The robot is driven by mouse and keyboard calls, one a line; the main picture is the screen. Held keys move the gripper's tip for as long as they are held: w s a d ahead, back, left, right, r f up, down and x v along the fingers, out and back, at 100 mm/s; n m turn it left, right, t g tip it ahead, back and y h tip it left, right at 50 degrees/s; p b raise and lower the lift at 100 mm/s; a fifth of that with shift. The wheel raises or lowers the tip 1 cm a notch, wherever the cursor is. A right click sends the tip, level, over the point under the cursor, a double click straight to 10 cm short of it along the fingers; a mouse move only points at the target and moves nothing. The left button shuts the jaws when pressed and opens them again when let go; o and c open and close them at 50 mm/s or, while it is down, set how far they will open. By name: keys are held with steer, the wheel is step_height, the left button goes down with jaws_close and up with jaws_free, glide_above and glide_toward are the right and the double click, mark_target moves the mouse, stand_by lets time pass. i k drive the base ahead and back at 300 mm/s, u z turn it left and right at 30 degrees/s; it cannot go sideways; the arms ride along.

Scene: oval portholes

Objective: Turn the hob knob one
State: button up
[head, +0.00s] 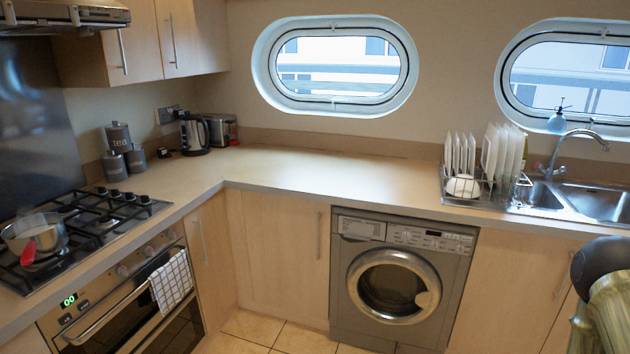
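The gas hob (75,232) is set in the counter at the left, with black pan supports. Several small black hob knobs (115,193) stand in a row along its back right edge, near the counter corner. They are small in the picture, and I cannot read their marks or which way they point. A steel pan (35,236) with something red at its side sits on the front left of the hob. My gripper is not in view.
Canisters (117,136) and a kettle (194,133) stand behind the knobs. The oven (130,310) below has its own knobs (148,250) and a hanging towel (171,281). A cooker hood (65,14) overhangs. The middle counter (310,180) is clear; a dish rack (478,190) stands right.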

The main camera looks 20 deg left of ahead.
mark_target(144, 199)
steer(key=u, duration=0.65)
steer(key=i, duration=1.15)
steer(key=u, duration=1)
